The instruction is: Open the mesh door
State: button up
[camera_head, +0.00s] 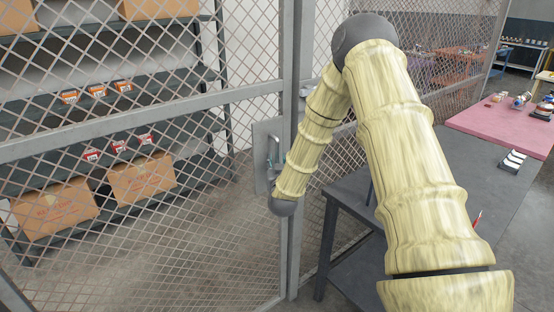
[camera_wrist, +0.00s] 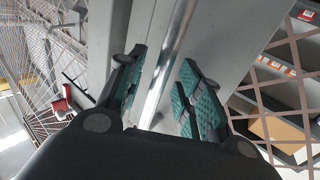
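The mesh door (camera_head: 120,98) is a grey metal frame with diamond wire mesh on the left in the head view. Its edge stands against the upright post and it looks closed. A pale lock plate (camera_head: 262,132) sits on that edge. A shiny bar-shaped handle (camera_wrist: 168,62) shows in the wrist view, running between the teal-padded fingers of my gripper (camera_wrist: 163,72). The fingers are spread, with gaps visible beside the bar. In the head view my gripper (camera_head: 273,160) is at the lock plate, largely hidden by my forearm and wrist.
Behind the mesh stand shelves (camera_head: 95,125) with cardboard boxes (camera_head: 142,178) and labelled bins. A dark table (camera_head: 352,215) stands right of the post, below my arm. A pink-topped table (camera_head: 475,122) is farther right. The floor behind the door looks clear.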

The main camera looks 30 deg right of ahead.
jog(key=shift+w+d, duration=0.3)
jog(key=shift+w, duration=0.1)
grip_shut()
jog(key=shift+a, duration=0.1)
